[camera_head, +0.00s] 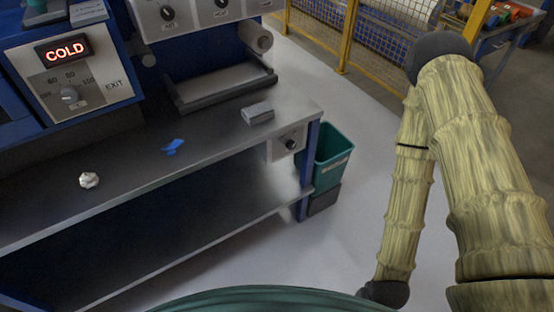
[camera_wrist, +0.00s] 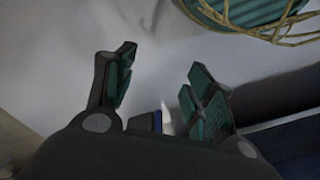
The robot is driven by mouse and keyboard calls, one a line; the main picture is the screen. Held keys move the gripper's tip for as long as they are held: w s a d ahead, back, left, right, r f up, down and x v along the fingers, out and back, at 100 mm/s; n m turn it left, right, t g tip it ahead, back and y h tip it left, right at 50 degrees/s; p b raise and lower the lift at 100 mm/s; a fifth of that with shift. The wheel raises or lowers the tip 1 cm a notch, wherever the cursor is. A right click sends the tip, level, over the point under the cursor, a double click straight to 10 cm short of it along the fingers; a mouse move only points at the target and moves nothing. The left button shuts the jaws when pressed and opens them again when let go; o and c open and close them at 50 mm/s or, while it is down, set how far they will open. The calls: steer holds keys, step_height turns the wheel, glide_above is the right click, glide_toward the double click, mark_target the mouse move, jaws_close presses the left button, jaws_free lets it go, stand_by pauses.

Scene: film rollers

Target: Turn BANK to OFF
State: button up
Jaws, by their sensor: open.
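No label reading BANK can be made out. A dial knob (camera_head: 69,95) sits on a panel at the left, below a lit red COLD display (camera_head: 64,50) and beside the word EXIT. Two more knobs, a left one (camera_head: 167,13) and a right one (camera_head: 221,3), are on a white panel at the top, their labels too small to read. Another knob (camera_head: 291,144) is on a small box under the bench's right end. My gripper (camera_wrist: 160,70) is open and empty over pale floor in the wrist view. In the head view my arm hangs right of the bench, clear of every knob.
The metal bench (camera_head: 215,130) holds a grey block (camera_head: 257,113), a blue scrap (camera_head: 173,147) and a crumpled white piece (camera_head: 89,180). A green bin (camera_head: 331,158) stands at its right end. A yellow mesh fence (camera_head: 350,35) is behind. Floor between bench and arm is clear.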

steer(key=w+a+f+n+t+y+b, duration=0.1)
steer(key=w+a+f+t+b, duration=0.2)
steer(key=w, duration=0.4)
steer(key=w+a+f+n+t+y+b, duration=0.1)
steer(key=w+a+b, duration=0.1)
steer(key=w+b, duration=0.3)
steer(key=n+t+y+b, duration=0.7)
steer(key=t+y+b, duration=0.25)
steer(key=b, duration=0.85)
glide_toward(293, 148)
steer(key=shift+t+h, duration=0.25)
steer(key=shift+h, duration=0.2)
steer(key=b+x, duration=0.1)
steer(key=x, duration=0.3)
steer(key=b+x, duration=0.1)
steer(key=x, duration=0.4)
steer(key=shift+s+a+r, duration=0.1)
steer(key=shift+a+r, duration=0.1)
steer(key=shift+a, duration=0.1)
steer(key=c, duration=1)
